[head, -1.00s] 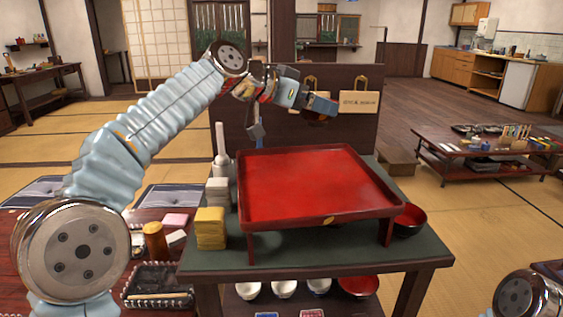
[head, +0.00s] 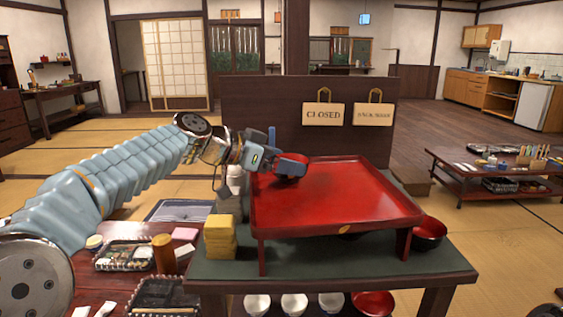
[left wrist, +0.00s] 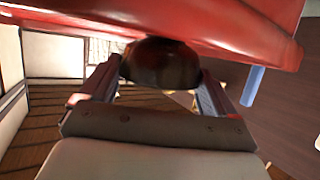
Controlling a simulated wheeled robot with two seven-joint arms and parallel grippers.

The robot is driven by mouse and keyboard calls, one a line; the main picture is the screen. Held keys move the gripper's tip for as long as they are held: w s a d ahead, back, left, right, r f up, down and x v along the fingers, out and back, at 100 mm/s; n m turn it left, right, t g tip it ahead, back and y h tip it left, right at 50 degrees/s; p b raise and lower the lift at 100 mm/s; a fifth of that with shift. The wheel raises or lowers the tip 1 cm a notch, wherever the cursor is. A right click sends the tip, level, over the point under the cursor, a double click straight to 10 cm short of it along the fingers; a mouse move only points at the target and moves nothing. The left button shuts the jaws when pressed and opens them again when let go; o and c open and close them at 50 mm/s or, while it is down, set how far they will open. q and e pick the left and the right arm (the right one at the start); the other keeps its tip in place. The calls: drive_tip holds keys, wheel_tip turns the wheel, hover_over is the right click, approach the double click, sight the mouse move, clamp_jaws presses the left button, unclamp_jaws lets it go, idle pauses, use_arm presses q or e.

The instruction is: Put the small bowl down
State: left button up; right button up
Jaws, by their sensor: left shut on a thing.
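My left gripper (head: 292,164) is at the back left part of the red tray (head: 340,205), low by its surface. It is shut on the small bowl (head: 290,170), which shows red in the head view and is partly hidden by the fingers. In the left wrist view the bowl (left wrist: 160,64) looks dark and rounded between the two fingers (left wrist: 160,92), close to the red tray (left wrist: 225,22). I cannot tell whether the bowl touches the tray. My right gripper is not in view.
The tray stands on short legs on a dark green-topped table (head: 330,265). A dark panel with hanging signs (head: 323,114) rises behind. The tray's middle and front are clear.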

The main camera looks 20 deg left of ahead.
use_arm(q)
drive_tip(key=o, duration=0.8)
drive_tip(key=b+v, duration=0.1)
drive_tip(key=v, duration=1.1)
